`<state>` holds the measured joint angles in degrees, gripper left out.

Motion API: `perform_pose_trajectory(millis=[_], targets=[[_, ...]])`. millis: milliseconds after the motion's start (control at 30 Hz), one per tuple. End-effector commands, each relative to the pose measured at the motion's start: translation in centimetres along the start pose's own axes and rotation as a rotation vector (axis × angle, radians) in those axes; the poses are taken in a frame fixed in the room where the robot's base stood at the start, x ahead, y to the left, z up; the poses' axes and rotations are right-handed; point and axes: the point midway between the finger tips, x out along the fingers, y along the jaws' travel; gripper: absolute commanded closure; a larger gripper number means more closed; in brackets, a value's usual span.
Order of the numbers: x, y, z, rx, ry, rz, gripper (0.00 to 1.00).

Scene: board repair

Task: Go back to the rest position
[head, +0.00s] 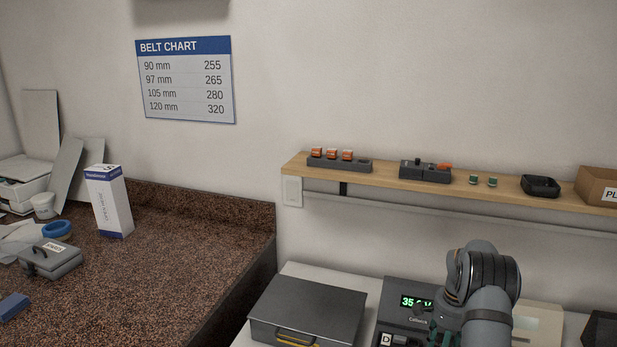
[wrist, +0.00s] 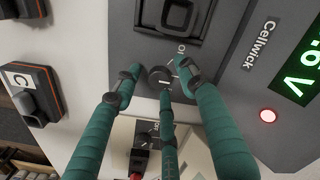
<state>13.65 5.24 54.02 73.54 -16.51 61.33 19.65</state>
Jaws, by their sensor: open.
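My gripper (wrist: 160,84) has green padded fingers, spread open around a small dark dial knob (wrist: 160,77) on the grey Cellwick unit (wrist: 232,88) in the wrist view. Whether the fingertips touch the knob is unclear. Nothing is held between them. In the head view the Cellwick unit (head: 397,289) stands on the white bench at lower right. My arm hides part of it, and only a little green of the fingers shows. The unit's green display (head: 412,302) is lit, and a red lamp (wrist: 267,115) glows beside it in the wrist view.
A wooden shelf (head: 385,181) with small blocks and trays runs above the bench. A grey case (head: 308,309) sits left of the unit. An orange-edged block marked C (wrist: 37,96) lies beside it in the wrist view. Open space lies above the bench.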

Motion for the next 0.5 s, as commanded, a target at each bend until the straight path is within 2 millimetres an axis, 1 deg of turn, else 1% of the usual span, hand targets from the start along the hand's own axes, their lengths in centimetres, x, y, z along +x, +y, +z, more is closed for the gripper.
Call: perform_pose_trajectory(millis=[33, 500], targets=[[-0.79, 0.09, 0.00, -0.070, -0.001, 0.001, 0.59], [-0.98, 0.14, 0.06, -0.794, -0.004, 0.001, 0.59]])
